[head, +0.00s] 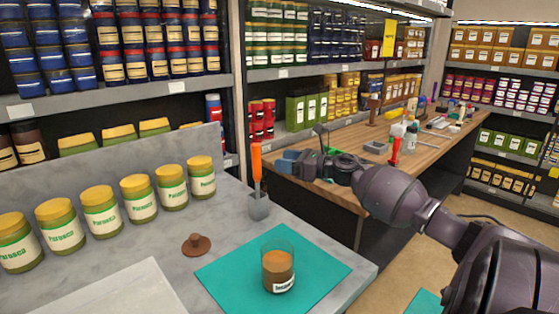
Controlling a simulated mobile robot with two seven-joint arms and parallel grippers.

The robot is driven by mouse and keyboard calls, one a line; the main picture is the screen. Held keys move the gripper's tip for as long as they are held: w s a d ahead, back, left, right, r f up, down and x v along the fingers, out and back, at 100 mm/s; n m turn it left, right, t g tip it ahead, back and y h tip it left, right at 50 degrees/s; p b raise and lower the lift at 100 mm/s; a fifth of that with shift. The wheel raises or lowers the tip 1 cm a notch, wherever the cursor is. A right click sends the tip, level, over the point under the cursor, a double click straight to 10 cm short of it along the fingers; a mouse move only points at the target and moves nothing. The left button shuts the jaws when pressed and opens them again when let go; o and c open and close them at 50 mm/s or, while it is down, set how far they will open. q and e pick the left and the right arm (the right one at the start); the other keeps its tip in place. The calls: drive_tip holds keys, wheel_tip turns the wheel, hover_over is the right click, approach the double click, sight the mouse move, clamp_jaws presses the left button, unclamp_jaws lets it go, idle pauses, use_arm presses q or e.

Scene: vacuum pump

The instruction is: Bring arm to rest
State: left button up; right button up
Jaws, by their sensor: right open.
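My right arm (395,195) comes in from the lower right and reaches toward the middle of the head view. Its gripper (286,162) has blue fingertips that point left and is open, with nothing seen between the fingers. The gripper is in front of the wooden workbench, to the right of an upright orange-handled tool (256,163) in a small grey holder (259,208). Part of the gripper is hidden by its own wrist. My left gripper does not show.
A glass jar (278,270) with brown contents stands on a teal mat (225,272) on the grey counter. A brown knobbed lid (197,245) lies beside the mat. Several yellow-lidded jars (101,211) line the back. A cluttered wooden workbench (345,190) stands behind my arm.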

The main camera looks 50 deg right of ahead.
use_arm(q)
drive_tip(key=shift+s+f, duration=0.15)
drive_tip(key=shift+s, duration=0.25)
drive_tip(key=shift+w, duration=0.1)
